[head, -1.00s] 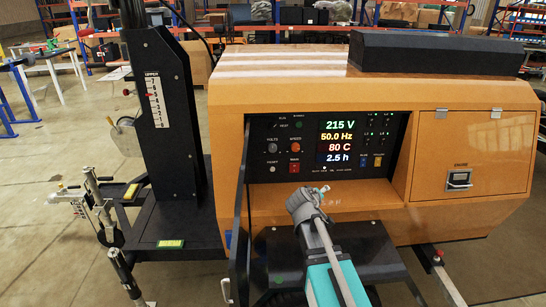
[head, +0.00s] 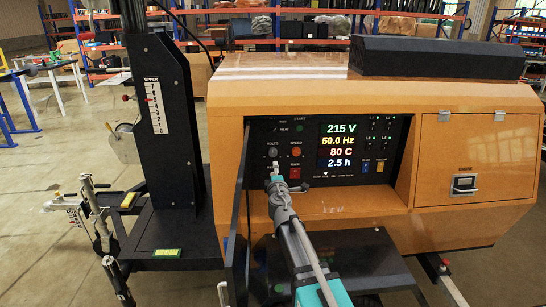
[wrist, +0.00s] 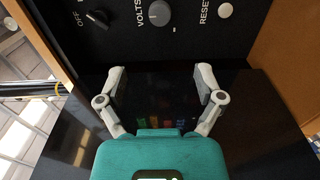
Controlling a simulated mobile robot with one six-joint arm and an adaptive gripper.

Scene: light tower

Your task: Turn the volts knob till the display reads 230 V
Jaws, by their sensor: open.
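The grey volts knob (head: 272,152) sits at the left of the black control panel. It shows in the wrist view (wrist: 160,13) at the top, beside its VOLTS label. The display (head: 343,127) reads 215 V in its top row, with 50.0 Hz, 80 C and 2.5 h below. My gripper (head: 274,167) is just below the volts knob in the head view. In the wrist view my gripper (wrist: 162,76) is open, its two fingers apart and empty, with the knob beyond the fingertips, roughly centred between them.
An orange speed knob (head: 296,151) is right of the volts knob, with a red button (head: 295,172) below it. In the wrist view a black knob (wrist: 97,19) and a white reset button (wrist: 225,11) flank the volts knob. An open panel door (head: 237,210) stands at the left.

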